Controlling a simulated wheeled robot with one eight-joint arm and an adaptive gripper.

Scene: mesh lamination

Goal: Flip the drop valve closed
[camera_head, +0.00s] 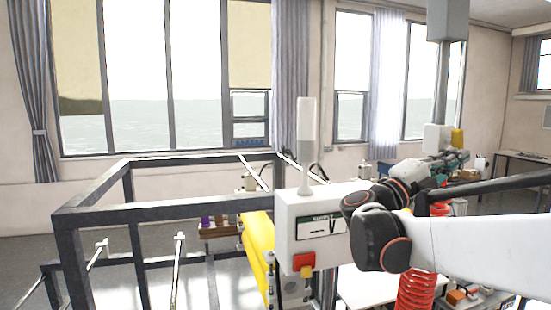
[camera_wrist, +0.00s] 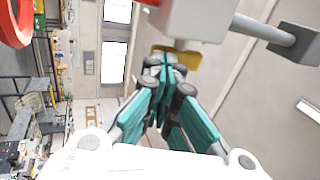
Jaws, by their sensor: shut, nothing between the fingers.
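The drop valve shows in the head view as a pale box (camera_head: 436,137) under a vertical grey pipe, with a yellow lever (camera_head: 457,138) on its right side. In the wrist view the pale valve body (camera_wrist: 195,18) is at the top, and the yellow lever (camera_wrist: 188,60) lies just beyond my fingertips. My gripper (camera_head: 452,158) is just below the lever in the head view. In the wrist view its teal-padded fingers (camera_wrist: 165,72) are together and empty. They partly hide the lever, and I cannot tell whether they touch it.
A white control box (camera_head: 318,222) with a red-and-yellow switch (camera_head: 304,264) stands left of my arm. A dark metal frame (camera_head: 95,212) fills the left foreground. A red coiled hose (camera_head: 416,292) hangs below my arm. A grey pipe (camera_wrist: 258,27) leaves the valve to the right in the wrist view.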

